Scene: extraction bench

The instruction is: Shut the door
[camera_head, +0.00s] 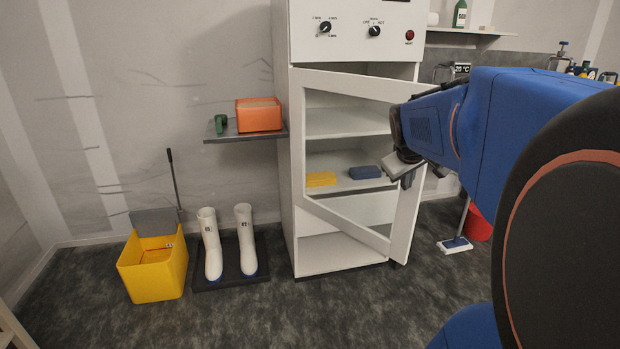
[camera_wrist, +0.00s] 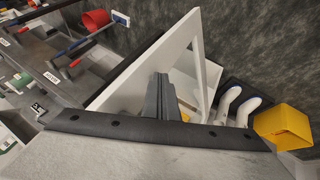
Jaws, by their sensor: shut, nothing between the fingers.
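The white-framed door (camera_head: 407,218) of the tall white cabinet (camera_head: 345,42) stands ajar, with a window in its middle. It joins the cabinet on the left, and its right edge stands out from the front. My gripper (camera_head: 397,167) is at the door's right edge, about mid-height, and partly covers it. In the wrist view, the shut, empty fingers (camera_wrist: 163,95) overlap the door frame (camera_wrist: 137,72). I cannot tell whether they touch it. My arm hides the door's upper right corner.
White boots (camera_head: 248,240) on a dark mat and a yellow bucket (camera_head: 155,277) stand left. A red bucket (camera_head: 477,224) stands right. The floor before the cabinet is clear.

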